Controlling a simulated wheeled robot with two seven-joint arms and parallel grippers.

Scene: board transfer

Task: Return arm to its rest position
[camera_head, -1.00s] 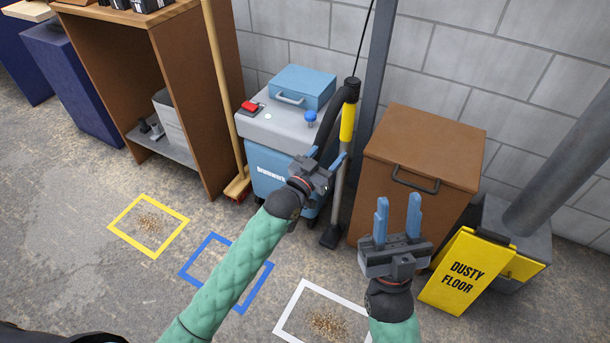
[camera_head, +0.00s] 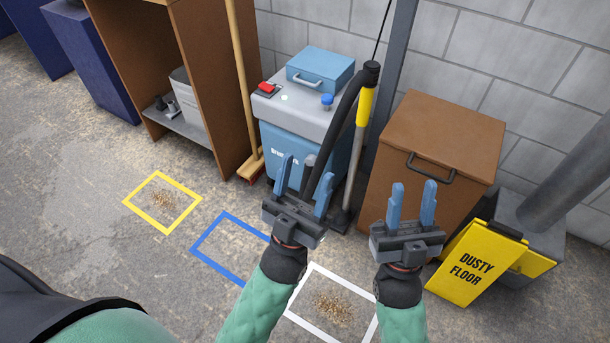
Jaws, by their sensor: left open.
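My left gripper (camera_head: 304,186) is open and empty, with its two blue fingers pointing up and apart. It is in front of the blue and grey vacuum machine (camera_head: 292,142), which it partly hides. My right gripper (camera_head: 412,205) is also open and empty, fingers up and apart. It is in front of the brown wooden box (camera_head: 430,140). The two grippers are side by side, at nearly the same height in the picture.
A yellow "dusty floor" sign (camera_head: 474,264) stands at the right. A broom (camera_head: 243,90) leans beside the wooden shelf (camera_head: 205,80). Yellow (camera_head: 134,211), blue (camera_head: 206,229) and white (camera_head: 303,287) frames mark the floor. Debris lies in the yellow and white ones.

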